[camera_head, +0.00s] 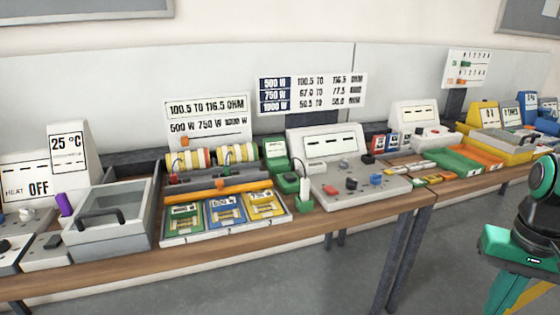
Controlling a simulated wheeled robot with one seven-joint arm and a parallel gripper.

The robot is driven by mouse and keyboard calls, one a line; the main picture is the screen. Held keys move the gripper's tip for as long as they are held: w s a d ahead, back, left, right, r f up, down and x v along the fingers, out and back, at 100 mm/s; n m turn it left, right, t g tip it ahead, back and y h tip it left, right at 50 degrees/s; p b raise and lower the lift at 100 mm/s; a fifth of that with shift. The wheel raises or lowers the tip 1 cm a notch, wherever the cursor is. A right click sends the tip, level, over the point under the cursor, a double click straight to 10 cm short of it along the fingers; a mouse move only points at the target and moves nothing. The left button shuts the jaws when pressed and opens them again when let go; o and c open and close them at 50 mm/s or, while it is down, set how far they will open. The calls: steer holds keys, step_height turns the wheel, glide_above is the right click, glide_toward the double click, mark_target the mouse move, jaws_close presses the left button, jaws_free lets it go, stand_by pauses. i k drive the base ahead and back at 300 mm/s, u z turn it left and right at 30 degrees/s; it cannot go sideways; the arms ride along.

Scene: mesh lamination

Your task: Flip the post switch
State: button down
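No part is labelled as the post switch, and I cannot tell for sure which one it is. Candidates are a purple upright lever (64,205) on a grey box at the far left, and a small green-and-white upright piece (304,194) at the bench's front edge, beside the grey control panel (355,190). That panel carries red, black and blue knobs. Part of my arm, black and teal, shows at the right edge, in front of the bench. My gripper's fingertips do not show.
The wooden bench (345,218) runs across the view. A grey lidded box with a black handle (100,218) stands left. A tray (172,241) holds green, blue and yellow cards. Green and orange bins (452,161) stand right. The floor (330,285) in front is clear.

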mark_target(289, 177)
steer(key=k, duration=0.6)
steer(key=u, duration=0.2)
steer(key=i, duration=0.35)
steer(key=u, duration=0.5)
steer(key=i, duration=1.6)
steer(key=z, duration=0.25)
